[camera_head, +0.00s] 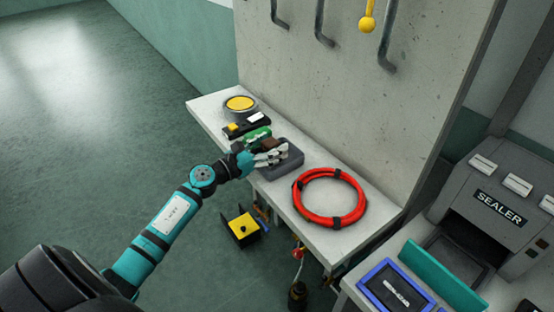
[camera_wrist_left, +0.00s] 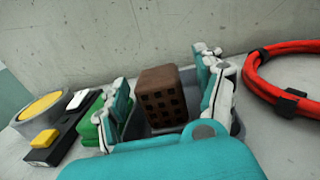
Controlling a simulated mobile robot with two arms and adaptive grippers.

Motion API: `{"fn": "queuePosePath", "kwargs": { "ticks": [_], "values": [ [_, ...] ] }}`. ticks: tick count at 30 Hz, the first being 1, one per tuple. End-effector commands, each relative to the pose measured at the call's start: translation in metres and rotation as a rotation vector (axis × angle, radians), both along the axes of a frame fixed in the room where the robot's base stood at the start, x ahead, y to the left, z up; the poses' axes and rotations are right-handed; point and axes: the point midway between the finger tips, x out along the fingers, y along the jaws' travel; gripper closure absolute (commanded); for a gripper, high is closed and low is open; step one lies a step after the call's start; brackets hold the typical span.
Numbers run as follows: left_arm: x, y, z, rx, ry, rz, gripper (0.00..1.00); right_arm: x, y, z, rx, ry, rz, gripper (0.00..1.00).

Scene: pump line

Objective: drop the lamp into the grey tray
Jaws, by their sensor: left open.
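The grey tray (camera_head: 294,162) stands on the pale bench; part of it shows in the left wrist view (camera_wrist_left: 238,127). My left gripper (camera_head: 274,152) is over the tray, its fingers apart. In the left wrist view a brown block with square holes (camera_wrist_left: 160,97) shows between the fingers (camera_wrist_left: 165,72), at or in the tray; I cannot tell whether they touch it. A round grey thing with a yellow face (camera_head: 240,104), perhaps the lamp, stands at the bench's far left end, away from the gripper. My right gripper is out of view.
A black box with a yellow button (camera_head: 236,129) and a green object (camera_head: 258,133) lie left of the tray. A coiled red hose (camera_head: 330,221) lies to its right. The concrete wall (camera_head: 330,100) with hooks rises behind. A sealer (camera_head: 500,208) stands at right.

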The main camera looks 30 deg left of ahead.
Motion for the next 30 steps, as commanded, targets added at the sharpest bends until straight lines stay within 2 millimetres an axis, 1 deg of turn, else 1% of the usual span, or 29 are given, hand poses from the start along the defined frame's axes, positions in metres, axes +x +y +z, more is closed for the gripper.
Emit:
{"fn": "queuePosePath", "kwargs": {
  "ticks": [2, 5, 15, 18, 21, 24, 30],
  "values": [
    [-0.003, 0.001, -0.001, 0.000, 0.001, 0.000, 0.30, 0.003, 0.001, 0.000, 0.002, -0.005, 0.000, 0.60],
    [-0.014, 0.004, -0.002, 0.001, 0.003, 0.000, 0.30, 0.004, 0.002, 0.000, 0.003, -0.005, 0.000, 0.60],
    [-0.082, 0.025, -0.001, -0.001, 0.003, 0.001, 0.30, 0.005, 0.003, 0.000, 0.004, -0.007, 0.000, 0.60],
    [-0.097, 0.029, -0.001, 0.000, 0.002, 0.000, 0.30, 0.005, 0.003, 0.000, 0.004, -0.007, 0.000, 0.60],
    [-0.108, 0.032, 0.000, -0.002, 0.001, 0.000, 0.30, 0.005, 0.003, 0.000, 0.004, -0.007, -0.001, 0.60],
    [-0.113, 0.034, 0.000, 0.000, 0.000, 0.000, 0.30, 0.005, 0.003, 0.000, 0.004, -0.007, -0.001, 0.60],
    [-0.115, 0.035, 0.000, 0.001, -0.001, 0.000, 0.30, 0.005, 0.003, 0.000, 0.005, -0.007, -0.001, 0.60]
  ]
}}
